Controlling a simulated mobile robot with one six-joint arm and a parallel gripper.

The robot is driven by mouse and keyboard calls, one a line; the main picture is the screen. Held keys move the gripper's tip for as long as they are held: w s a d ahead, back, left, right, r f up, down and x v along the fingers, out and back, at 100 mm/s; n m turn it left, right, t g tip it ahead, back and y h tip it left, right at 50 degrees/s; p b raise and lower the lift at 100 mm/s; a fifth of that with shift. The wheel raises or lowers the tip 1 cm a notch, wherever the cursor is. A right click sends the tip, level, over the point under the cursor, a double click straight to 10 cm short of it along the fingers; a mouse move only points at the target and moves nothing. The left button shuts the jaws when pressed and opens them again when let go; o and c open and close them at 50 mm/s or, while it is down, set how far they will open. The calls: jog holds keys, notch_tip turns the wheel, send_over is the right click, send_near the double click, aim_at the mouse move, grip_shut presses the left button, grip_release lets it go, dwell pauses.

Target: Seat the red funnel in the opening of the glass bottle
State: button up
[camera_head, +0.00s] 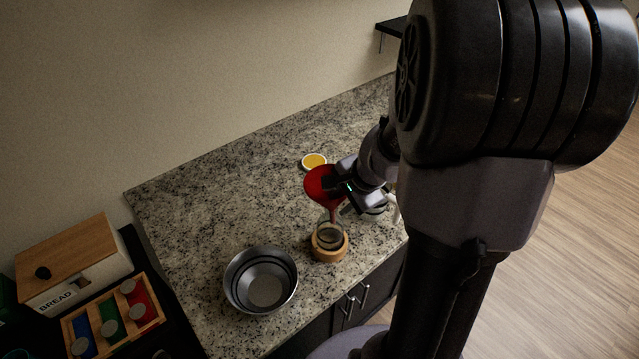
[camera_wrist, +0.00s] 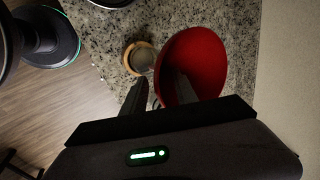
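The red funnel (camera_head: 321,184) is held above the counter, wide mouth up and its narrow stem pointing down toward the glass bottle. My gripper (camera_head: 346,198) is at the funnel's right side. In the wrist view the funnel (camera_wrist: 207,62) lies at the fingers (camera_wrist: 157,92), one finger over its red inside and one outside, so it appears gripped by its wall. The glass bottle (camera_head: 328,234) stands upright in a round wooden ring below the funnel; it also shows in the wrist view (camera_wrist: 142,58). I cannot tell whether the stem touches the bottle opening.
A metal bowl (camera_head: 237,291) stands left of the bottle near the counter's front edge. A small dish with yellow contents (camera_head: 314,160) lies behind the funnel. A metal pot (camera_head: 376,209) is partly hidden by my gripper. A bread box (camera_head: 70,262) is at far left.

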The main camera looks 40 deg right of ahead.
jog(key=shift+x, duration=1)
jog(key=shift+r, duration=0.2)
jog(key=shift+c, duration=0.2)
grip_shut()
